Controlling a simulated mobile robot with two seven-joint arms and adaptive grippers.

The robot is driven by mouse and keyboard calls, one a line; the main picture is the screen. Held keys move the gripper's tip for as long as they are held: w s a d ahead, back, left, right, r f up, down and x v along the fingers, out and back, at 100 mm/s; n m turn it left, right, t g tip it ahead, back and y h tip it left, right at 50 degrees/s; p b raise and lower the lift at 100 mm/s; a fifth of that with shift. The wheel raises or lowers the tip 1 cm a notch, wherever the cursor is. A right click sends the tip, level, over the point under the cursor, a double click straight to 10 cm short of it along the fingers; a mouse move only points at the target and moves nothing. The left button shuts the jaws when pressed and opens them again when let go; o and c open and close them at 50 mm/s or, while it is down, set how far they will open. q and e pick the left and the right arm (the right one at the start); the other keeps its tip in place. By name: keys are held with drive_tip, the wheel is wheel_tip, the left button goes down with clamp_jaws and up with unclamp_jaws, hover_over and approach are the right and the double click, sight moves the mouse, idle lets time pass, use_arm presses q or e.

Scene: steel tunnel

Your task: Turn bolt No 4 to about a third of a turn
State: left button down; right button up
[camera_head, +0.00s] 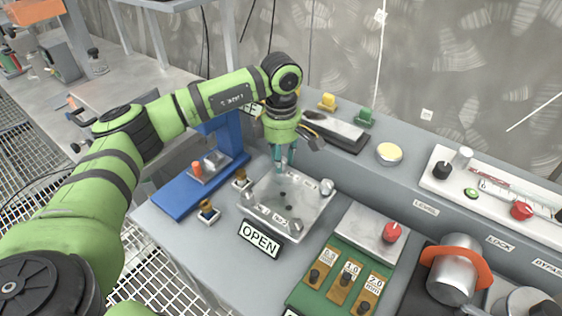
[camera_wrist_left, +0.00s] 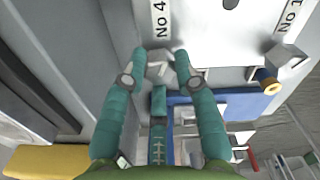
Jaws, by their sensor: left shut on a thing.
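A light metal plate (camera_head: 265,200) with two dark holes lies on the grey bench. Hex bolts sit at its corners, one at the left (camera_head: 248,197), one at the right (camera_head: 327,187) and one at the front (camera_head: 297,227). My left gripper (camera_head: 282,165) reaches down at the plate's back corner and hides the bolt there. In the left wrist view the teal fingers (camera_wrist_left: 161,60) are shut on the grey head of bolt No 4 (camera_wrist_left: 157,70), beside the "No 4" label (camera_wrist_left: 161,20). Bolt No 1 (camera_wrist_left: 286,56) stands apart to the right. My right gripper is not in view.
An "OPEN" sign (camera_head: 260,239) stands at the plate's front. A blue stand (camera_head: 222,160) is close at the left, with small brass-topped pieces (camera_head: 208,211) near it. A green gauge board (camera_head: 335,282) is at the front right. A raised ledge runs behind the plate.

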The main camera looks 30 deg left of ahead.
use_arm(q)
drive_tip(key=shift+f+m+b, duration=0.1)
drive_tip(key=shift+m+b, duration=0.25)
drive_tip(key=shift+m, duration=0.45)
drive_tip(key=c, duration=0.9)
unclamp_jaws()
drive_tip(key=shift+c, duration=0.2)
wheel_tip(320, 180, up, 12)
